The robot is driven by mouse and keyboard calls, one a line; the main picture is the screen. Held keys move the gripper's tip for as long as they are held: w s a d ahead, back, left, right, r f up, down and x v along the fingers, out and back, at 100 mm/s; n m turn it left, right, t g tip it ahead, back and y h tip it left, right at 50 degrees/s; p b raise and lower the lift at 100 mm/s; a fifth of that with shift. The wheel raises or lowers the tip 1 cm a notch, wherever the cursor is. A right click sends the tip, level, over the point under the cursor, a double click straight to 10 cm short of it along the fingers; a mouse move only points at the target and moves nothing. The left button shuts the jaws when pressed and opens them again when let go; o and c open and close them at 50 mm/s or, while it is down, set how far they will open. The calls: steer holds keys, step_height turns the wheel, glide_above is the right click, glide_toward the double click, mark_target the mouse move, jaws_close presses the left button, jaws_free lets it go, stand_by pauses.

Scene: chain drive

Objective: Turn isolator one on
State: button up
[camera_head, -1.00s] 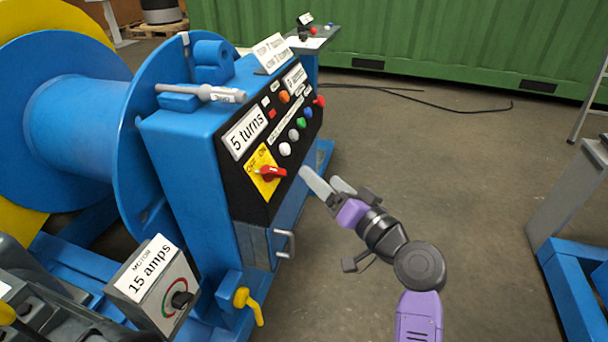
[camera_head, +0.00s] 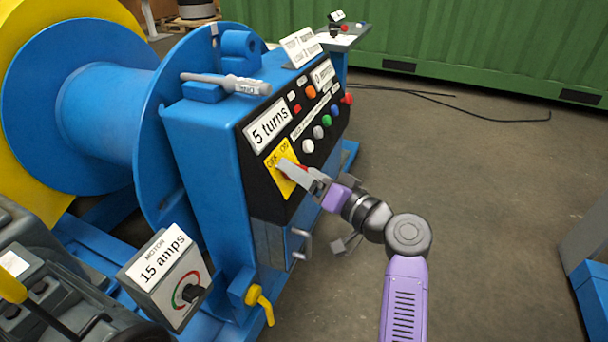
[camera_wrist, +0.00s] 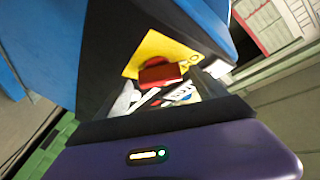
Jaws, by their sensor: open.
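The isolator is a yellow plate (camera_head: 274,154) marked OFF and ON with a red handle (camera_head: 304,168), on the black front panel of the blue cabinet. My gripper (camera_head: 297,171) is open at the isolator, its fingers in front of the plate and covering most of the handle. In the wrist view the red handle (camera_wrist: 160,75) shows in front of the yellow plate (camera_wrist: 150,48), just beyond my fingers (camera_wrist: 152,97). I cannot tell whether the fingers touch it or which way it points.
A metal pull handle (camera_head: 302,243) and a yellow lever (camera_head: 261,302) stick out below. A motor dial box (camera_head: 165,278) stands lower left.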

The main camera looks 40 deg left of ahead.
steer(key=shift+a, duration=0.15)
steer(key=c, duration=1.4)
steer(key=shift+o, duration=0.2)
steer(key=shift+r+p, duration=0.1)
steer(key=shift+p, duration=0.2)
